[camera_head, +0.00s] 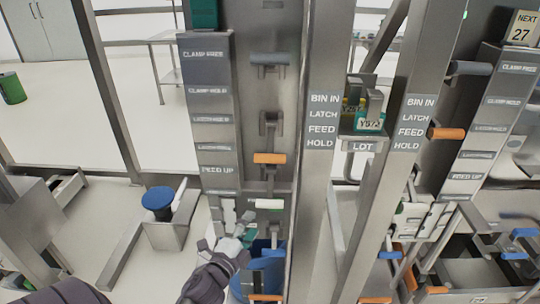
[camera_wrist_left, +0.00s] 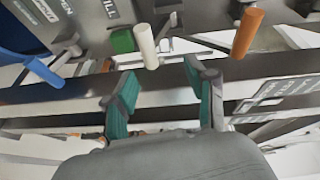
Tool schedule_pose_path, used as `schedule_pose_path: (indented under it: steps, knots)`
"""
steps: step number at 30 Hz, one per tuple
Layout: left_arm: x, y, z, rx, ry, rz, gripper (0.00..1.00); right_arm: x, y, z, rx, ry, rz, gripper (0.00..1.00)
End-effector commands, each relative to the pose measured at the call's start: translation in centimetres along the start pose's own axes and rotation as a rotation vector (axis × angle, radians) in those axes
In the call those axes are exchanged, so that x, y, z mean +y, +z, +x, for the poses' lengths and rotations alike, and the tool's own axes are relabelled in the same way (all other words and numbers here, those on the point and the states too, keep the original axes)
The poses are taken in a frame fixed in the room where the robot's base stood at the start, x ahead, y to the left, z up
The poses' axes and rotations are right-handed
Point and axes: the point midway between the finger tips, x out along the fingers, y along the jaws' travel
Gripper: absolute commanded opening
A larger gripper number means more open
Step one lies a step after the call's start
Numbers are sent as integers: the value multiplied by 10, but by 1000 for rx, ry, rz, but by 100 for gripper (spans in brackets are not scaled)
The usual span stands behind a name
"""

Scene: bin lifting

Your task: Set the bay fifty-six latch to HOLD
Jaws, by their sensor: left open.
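My left gripper (camera_head: 246,236) is low in the head view, beside the lower end of the left-hand column. In the left wrist view its two teal-padded fingers (camera_wrist_left: 163,108) are spread with nothing visible between them. A white lever handle (camera_head: 268,204) is just above the gripper; a white handle also shows ahead of the fingers in the left wrist view (camera_wrist_left: 147,45). An orange handle (camera_head: 269,158) and a grey-blue handle (camera_head: 269,58) are higher on the same column. A label panel (camera_head: 212,120) reads CLAMP FREE and other positions. No number fifty-six is readable.
A post sign (camera_head: 323,120) lists BIN IN, LATCH, FEED, HOLD. A small lot shelf (camera_head: 362,135) sits between posts. More levers, one orange (camera_head: 447,133), are on the right column. A blue handle (camera_head: 272,252) is close beside the gripper. Open floor (camera_head: 110,100) lies left.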

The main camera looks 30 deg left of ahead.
Motion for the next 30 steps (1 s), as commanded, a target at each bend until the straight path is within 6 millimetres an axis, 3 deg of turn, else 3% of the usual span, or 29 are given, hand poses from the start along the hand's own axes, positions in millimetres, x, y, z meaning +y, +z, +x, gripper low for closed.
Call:
schedule_pose_path:
  steps: [1, 3, 7, 14, 24, 30]
  knots:
    - [-35, -5, -3, 12, -64, 54, 56, 4, 1, -2, -1, 4, -2, 54]
    - [-70, -9, -7, 20, -134, 119, 56, 5, 1, -4, -2, 6, -2, 54]
    - [-107, -15, -14, 26, -208, 190, 56, 5, 1, -5, -2, 6, -2, 54]
    - [-124, -18, 5, 27, -229, 210, 56, 15, 2, -13, -4, 17, -4, 54]
    - [-139, -21, 75, 26, -228, 206, 56, 15, 0, -31, -4, 18, -4, 54]
    - [-144, -22, 105, 26, -226, 206, 56, 8, -2, -37, -2, 10, -1, 54]
